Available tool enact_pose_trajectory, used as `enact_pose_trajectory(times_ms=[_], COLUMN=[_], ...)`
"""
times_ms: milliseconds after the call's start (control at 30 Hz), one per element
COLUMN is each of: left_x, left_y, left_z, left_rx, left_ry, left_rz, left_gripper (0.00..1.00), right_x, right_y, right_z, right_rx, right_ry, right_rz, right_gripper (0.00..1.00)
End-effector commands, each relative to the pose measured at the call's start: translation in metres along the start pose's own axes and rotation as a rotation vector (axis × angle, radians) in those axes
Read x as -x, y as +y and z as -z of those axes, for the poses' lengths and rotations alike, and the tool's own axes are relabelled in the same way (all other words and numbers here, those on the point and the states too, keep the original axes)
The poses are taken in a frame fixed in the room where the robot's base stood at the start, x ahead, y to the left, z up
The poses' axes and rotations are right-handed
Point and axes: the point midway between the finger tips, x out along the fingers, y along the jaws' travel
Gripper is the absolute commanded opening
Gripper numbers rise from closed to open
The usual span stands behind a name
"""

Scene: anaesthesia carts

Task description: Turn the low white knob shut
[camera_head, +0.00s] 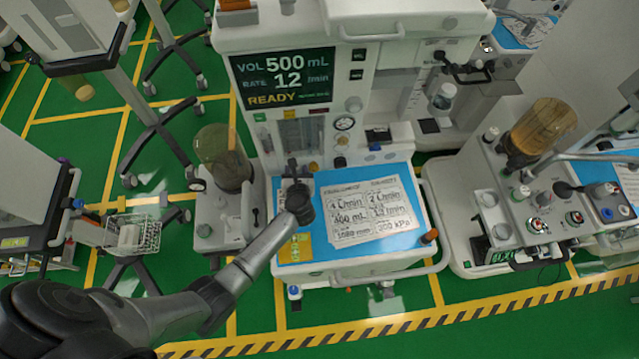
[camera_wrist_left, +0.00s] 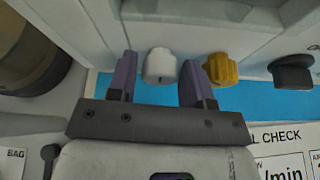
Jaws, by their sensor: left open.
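The low white knob (camera_wrist_left: 160,66) shows in the left wrist view on the machine's pale front. It sits between the two purple fingers of my left gripper (camera_wrist_left: 157,72). The fingers stand apart with a visible gap on each side of the knob, so the gripper is open around it and not closed on it. A yellow knob (camera_wrist_left: 220,69) is just right of the right finger. In the head view my left gripper (camera_head: 294,170) is at the machine's front above the blue worktop, and it hides the white knob. My right gripper is in neither view.
A black knob (camera_wrist_left: 292,70) is further right in the left wrist view. The blue worktop (camera_head: 288,250) carries a printed check sheet (camera_head: 372,212). A second cart (camera_head: 500,180) is at the right.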

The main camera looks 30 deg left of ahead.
Motion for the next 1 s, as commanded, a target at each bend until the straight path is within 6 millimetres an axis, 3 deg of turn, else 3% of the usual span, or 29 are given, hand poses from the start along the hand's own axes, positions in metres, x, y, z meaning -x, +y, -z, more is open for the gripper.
enact_pose_trajectory(times_ms=[67, 800, 1000], left_x=[-0.002, 0.138, 0.149], left_y=[0.001, 0.004, 0.004], left_z=[0.002, 0.002, -0.038], left_rx=[0.077, 0.072, -0.054], left_ry=[-0.006, 0.0, -0.148], left_rz=[0.035, 0.028, 0.098], left_gripper=[0.46, 0.46, 0.46], right_x=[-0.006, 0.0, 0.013], right_y=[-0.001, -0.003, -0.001], right_z=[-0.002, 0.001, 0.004], right_rx=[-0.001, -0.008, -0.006], right_ry=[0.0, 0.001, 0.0], right_rz=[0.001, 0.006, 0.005], right_gripper=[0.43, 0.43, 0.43])
